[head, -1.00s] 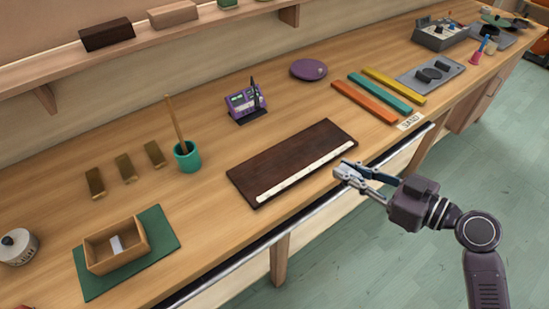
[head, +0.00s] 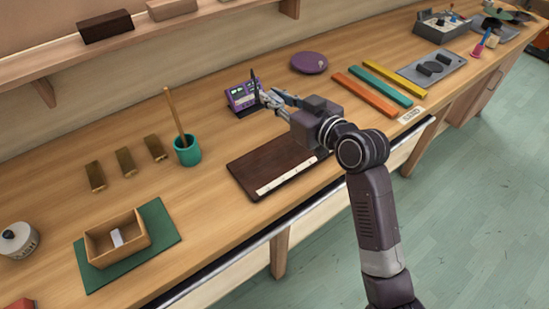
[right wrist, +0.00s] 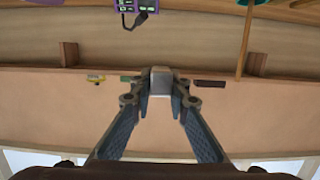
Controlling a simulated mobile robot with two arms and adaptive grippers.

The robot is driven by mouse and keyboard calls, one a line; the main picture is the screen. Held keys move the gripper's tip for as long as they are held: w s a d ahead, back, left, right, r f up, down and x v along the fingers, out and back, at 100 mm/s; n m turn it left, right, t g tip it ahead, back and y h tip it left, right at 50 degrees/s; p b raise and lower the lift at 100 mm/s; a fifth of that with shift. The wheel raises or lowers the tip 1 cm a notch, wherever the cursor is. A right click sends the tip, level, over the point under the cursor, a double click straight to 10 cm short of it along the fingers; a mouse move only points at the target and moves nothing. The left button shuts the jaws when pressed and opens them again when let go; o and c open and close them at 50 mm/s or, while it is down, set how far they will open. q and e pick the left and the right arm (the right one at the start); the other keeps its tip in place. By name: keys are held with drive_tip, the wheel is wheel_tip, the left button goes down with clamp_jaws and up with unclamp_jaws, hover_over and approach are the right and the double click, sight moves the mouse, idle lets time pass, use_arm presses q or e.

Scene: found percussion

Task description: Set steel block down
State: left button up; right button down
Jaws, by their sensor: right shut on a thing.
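My right gripper (head: 268,98) reaches in over the workbench, above the back part of the dark board and close to the small purple device. In the right wrist view the fingers (right wrist: 160,88) are shut on the steel block (right wrist: 161,78), a small grey block between the fingertips. In the head view the block is too small and hidden to make out clearly. The dark wooden board (head: 250,177) with a pale marked strip lies on the bench, its right part hidden by my right arm. My left gripper is not in view.
The purple device (head: 240,96) stands close to the gripper. A teal cup with a stick (head: 187,151), several brass blocks (head: 125,161) and an open wooden box (head: 117,240) on a green mat are to the left. Coloured bars (head: 380,92) lie to the right.

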hover_over(275, 159)
wheel_tip(275, 159, down, 15)
drive_tip(key=shift+w+r, duration=0.1)
drive_tip(key=shift+r, duration=0.05)
drive_tip(key=shift+f+b, duration=0.4)
drive_tip(key=shift+f, duration=2)
drive_tip(key=shift+f, duration=0.2)
drive_tip(key=c, duration=1.8)
unclamp_jaws()
drive_tip(key=shift+c, duration=0.2)
